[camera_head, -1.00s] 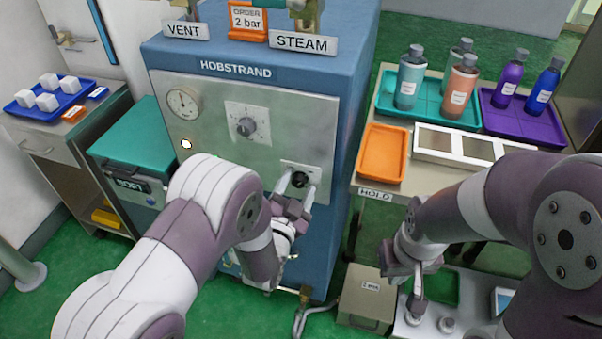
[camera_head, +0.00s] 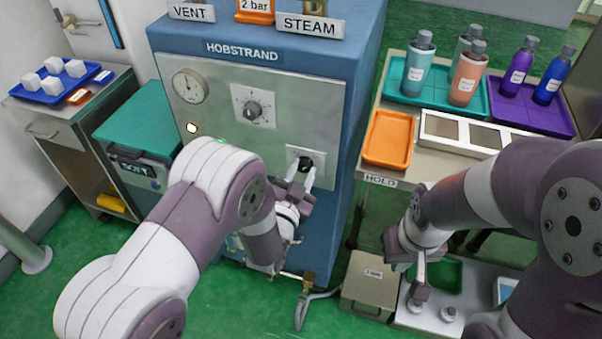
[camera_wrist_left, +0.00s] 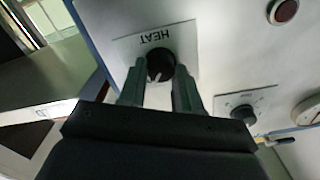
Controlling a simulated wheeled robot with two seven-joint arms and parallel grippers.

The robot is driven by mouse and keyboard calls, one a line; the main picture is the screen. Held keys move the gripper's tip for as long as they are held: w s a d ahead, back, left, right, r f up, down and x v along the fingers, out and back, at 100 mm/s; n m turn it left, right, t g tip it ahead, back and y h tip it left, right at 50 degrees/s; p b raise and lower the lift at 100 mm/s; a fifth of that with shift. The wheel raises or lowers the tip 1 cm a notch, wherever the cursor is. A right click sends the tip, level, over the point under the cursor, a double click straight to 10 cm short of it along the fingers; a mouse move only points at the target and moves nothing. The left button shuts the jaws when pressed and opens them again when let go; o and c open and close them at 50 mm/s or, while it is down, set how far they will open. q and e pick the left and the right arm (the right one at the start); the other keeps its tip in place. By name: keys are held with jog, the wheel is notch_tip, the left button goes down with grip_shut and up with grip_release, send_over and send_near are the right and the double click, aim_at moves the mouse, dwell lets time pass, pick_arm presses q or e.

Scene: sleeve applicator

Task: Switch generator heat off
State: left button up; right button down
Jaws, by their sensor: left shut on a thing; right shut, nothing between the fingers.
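The heat knob (camera_head: 306,163) is a dark round knob on a pale plate, low on the right of the blue HOBSTRAND generator's (camera_head: 338,215) grey front panel. In the left wrist view the knob (camera_wrist_left: 160,66) has a pale pointer mark and its plate reads HEAT, upside down. My left gripper (camera_head: 300,180) reaches the knob from the front and is shut on it, with one finger (camera_wrist_left: 131,86) on each side. My right gripper (camera_head: 418,288) is shut and empty, low at the right above the white tray.
A second dial (camera_head: 253,110), a gauge (camera_head: 189,86) and a lit pale lamp (camera_head: 192,128) are on the panel. A dark red lamp (camera_wrist_left: 284,11) shows in the wrist view. At the right, a table carries bottles and an orange tray (camera_head: 388,138). A teal-lidded bin (camera_head: 140,125) stands left.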

pick_arm(q)
jog(key=n+b, duration=0.1)
jog(key=n, duration=0.3)
jog(key=shift+f, duration=0.1)
jog(key=n+b, duration=0.1)
jog(key=n, duration=0.3)
jog(key=shift+a, duration=0.1)
jog(key=n+b, duration=0.2)
jog(key=n, duration=0.2)
jog(key=shift+n+b, duration=0.6)
jog(key=shift+n, duration=1.5)
jog(key=o, duration=1)
jog(key=shift+o, duration=0.2)
